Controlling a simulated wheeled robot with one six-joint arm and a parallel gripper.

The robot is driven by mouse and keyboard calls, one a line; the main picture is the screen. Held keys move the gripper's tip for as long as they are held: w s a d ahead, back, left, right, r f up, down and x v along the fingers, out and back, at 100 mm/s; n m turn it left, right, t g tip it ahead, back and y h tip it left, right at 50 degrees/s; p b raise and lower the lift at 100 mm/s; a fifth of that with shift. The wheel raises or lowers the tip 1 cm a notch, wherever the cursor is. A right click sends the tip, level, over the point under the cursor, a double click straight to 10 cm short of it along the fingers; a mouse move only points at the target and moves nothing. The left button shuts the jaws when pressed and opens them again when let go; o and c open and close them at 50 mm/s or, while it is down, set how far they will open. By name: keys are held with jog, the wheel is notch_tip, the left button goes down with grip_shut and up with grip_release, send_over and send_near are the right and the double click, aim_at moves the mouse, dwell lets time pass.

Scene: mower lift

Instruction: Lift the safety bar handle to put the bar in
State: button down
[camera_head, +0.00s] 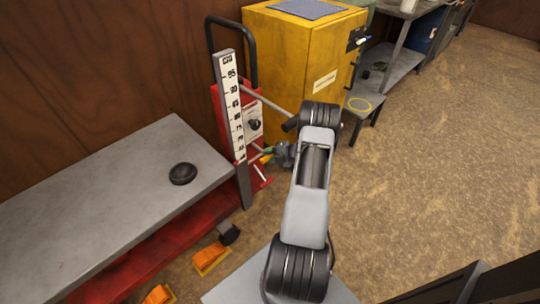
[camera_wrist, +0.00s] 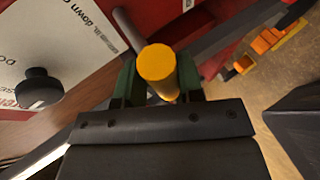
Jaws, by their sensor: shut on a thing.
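The safety bar handle has a round yellow end (camera_wrist: 158,66), seen almost end-on in the wrist view. It sits between the two green fingers of my gripper (camera_wrist: 160,85), which is shut on it. A grey rod (camera_wrist: 128,32) shows just behind the yellow end, but whether they join is hidden. In the camera_head view my gripper (camera_head: 268,156) is at the lower right side of the red lift post (camera_head: 226,115), beside the scale (camera_head: 231,105). The handle is mostly hidden there by the gripper.
A grey lift platform (camera_head: 110,180) with a black round pad (camera_head: 183,173) stands left. A long grey lever (camera_head: 268,103) sticks out above my gripper. A yellow cabinet (camera_head: 300,60) stands behind. Orange wedges (camera_head: 210,258) lie on the floor.

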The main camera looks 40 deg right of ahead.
jog(key=c, duration=1.2)
grip_release()
jog(key=shift+w+r, duration=0.2)
jog(key=shift+r, duration=0.05)
jog(key=o, duration=0.3)
jog(key=shift+w, duration=0.1)
jog(key=shift+o, duration=1)
jog(key=shift+f, duration=0.1)
jog(key=p+v, duration=0.2)
jog(key=v, duration=1.2)
jog(key=shift+f, duration=0.1)
